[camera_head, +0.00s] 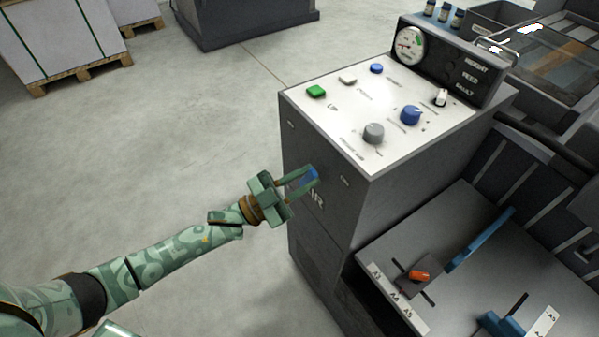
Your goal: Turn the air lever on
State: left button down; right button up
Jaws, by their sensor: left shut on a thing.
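The air lever (307,179) is a small blue handle on the dark side face of the machine cabinet, above white lettering whose end reads "IR". My left gripper (300,182) reaches in from the left and is shut on the lever, with its fingers on either side of the blue part. The gripper hides part of the lever and of the lettering. My right gripper is not in view.
A lower grey feed table (470,240) with blue guides stands at the right. The floor (150,150) at the left is clear.

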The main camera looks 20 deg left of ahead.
pick_arm(q)
jog(key=shift+s+d+f+m+g+h, duration=0.15)
jog(key=shift+m+g, duration=0.25)
jog(key=shift+m, duration=0.5)
jog(key=shift+s+d+f+m+g+h, duration=0.1)
jog(key=shift+s+d+f+m+g, duration=0.2)
jog(key=shift+m, duration=0.6)
jog(key=shift+s+d+f+m+g+h, duration=0.1)
jog(key=shift+d+f+m+g, duration=0.1)
jog(key=shift+m+g, duration=0.5)
jog(key=shift+m, duration=0.3)
jog(key=c, duration=1.3)
grip_release()
jog(key=v, duration=1.6)
jog(key=shift+s+a+f, duration=0.1)
jog(key=shift+s+f, duration=0.05)
jog(key=shift+f, duration=0.05)
